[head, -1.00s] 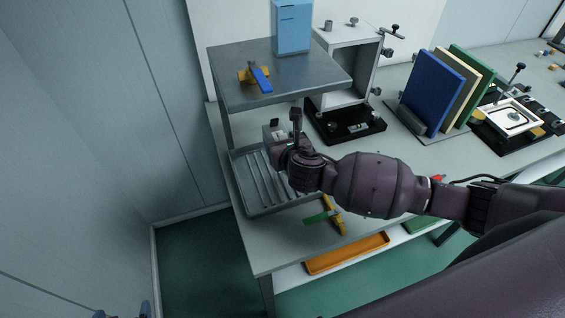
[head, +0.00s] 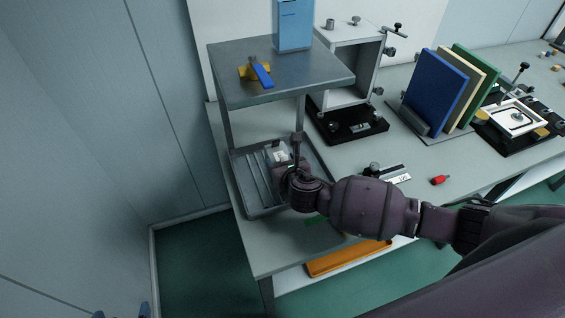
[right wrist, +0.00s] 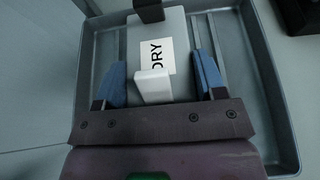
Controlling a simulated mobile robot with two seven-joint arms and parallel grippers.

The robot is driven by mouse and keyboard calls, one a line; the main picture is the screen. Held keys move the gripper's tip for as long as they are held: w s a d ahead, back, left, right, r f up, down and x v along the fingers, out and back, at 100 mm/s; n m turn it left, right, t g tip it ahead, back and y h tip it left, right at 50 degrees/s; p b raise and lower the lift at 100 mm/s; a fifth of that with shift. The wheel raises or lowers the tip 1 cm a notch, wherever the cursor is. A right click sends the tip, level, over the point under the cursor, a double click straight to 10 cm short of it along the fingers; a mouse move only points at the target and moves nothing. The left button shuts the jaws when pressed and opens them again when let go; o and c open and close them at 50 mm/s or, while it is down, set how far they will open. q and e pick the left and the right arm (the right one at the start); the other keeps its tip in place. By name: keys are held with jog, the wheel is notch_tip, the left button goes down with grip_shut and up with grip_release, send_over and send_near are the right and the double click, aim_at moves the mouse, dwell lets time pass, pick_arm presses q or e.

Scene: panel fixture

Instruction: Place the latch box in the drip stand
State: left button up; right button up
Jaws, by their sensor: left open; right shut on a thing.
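The latch box (right wrist: 172,28) is pale grey with a white "DRY" label, a white tab at the near end and a dark piece at the far end. It also shows partly in the head view (head: 278,156). My right gripper (right wrist: 160,78) is shut on it, blue fingers on either side. The drip stand's grey ribbed tray (head: 249,177) lies below a grey shelf (head: 300,84). The box is over the tray inside its rim; I cannot tell whether it touches the ribs. My left gripper (head: 122,311) is open and empty at the bottom left, away from the bench.
The shelf above carries a blue box (head: 293,25) and a yellow-and-blue clamp (head: 260,73). A black tray (head: 350,122) and an open grey cabinet (head: 350,65) stand to the right. Upright panels (head: 435,92) stand further right. A red item (head: 440,180) lies on the bench.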

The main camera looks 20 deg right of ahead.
pick_arm(q)
jog(key=shift+f, duration=0.1)
pick_arm(e)
jog(key=o, duration=0.8)
jog(key=shift+f, duration=0.2)
jog(key=shift+c, duration=0.2)
pick_arm(q)
jog(key=shift+s+f, duration=0.15)
jog(key=shift+s, duration=0.15)
pick_arm(e)
jog(key=o, duration=0.4)
jog(key=shift+r, duration=0.1)
jog(key=shift+r, duration=0.15)
pick_arm(q)
jog(key=shift+w+r+p, duration=0.2)
jog(key=shift+r+p, duration=0.2)
jog(key=shift+r, duration=0.15)
jog(key=shift+w+r+p, duration=0.15)
jog(key=shift+r+p, duration=0.2)
jog(key=shift+r, duration=0.2)
pick_arm(e)
jog(key=v, duration=1.2)
pick_arm(q)
jog(key=shift+s+f, duration=0.15)
jog(key=shift+s, duration=0.05)
